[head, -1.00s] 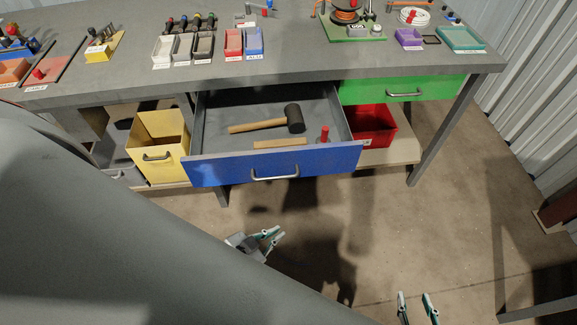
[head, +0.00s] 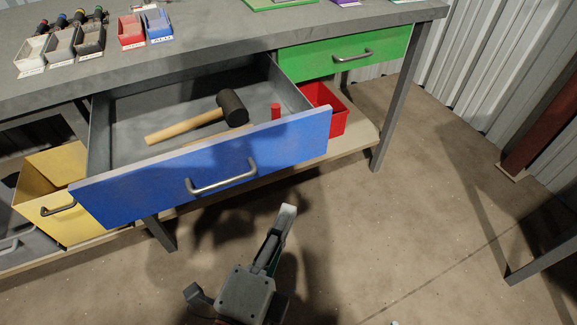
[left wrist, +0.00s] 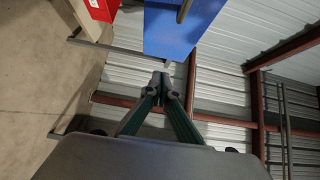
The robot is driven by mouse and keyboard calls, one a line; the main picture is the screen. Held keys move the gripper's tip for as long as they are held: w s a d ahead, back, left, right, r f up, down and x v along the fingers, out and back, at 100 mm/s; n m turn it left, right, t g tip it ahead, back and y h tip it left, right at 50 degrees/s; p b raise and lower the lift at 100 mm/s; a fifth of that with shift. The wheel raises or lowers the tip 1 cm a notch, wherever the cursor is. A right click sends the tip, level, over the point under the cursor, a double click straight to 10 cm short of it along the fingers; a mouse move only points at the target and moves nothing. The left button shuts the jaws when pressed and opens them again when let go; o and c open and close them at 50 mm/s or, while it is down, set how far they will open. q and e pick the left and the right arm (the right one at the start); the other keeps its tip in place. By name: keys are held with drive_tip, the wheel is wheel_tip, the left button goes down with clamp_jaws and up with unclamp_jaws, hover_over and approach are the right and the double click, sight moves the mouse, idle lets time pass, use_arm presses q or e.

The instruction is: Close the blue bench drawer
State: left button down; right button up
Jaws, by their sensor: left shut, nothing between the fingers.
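The blue drawer (head: 215,170) is pulled out of the bench, with a bar handle (head: 222,180) on its front. A mallet (head: 210,113), a red cylinder (head: 276,111) and a wooden piece lie inside. My left gripper (head: 287,212) is shut and empty, in front of the drawer and below its handle in the picture, apart from it. In the left wrist view, the shut fingertips (left wrist: 161,80) point towards the blue drawer front (left wrist: 175,32), with a gap. Only a speck, perhaps my right gripper, shows at the head view's bottom edge.
A closed green drawer (head: 345,52) is to the right of the blue one. A red bin (head: 330,116) and a yellow bin (head: 65,190) stand on the lower shelf. Small trays (head: 132,32) sit on the bench top.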

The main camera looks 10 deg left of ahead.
use_arm(q)
approach(301, 145)
drive_tip(key=w+d, duration=0.3)
drive_tip(key=shift+w+a+f+b, duration=0.15)
drive_tip(key=shift+w+a+b, duration=0.5)
drive_tip(key=shift+w, duration=0.35)
drive_tip(key=shift+w+a, duration=0.25)
drive_tip(key=shift+w, duration=0.1)
use_arm(e)
drive_tip(key=shift+w+a+r+m+t, duration=0.3)
drive_tip(key=shift+a+r, duration=0.2)
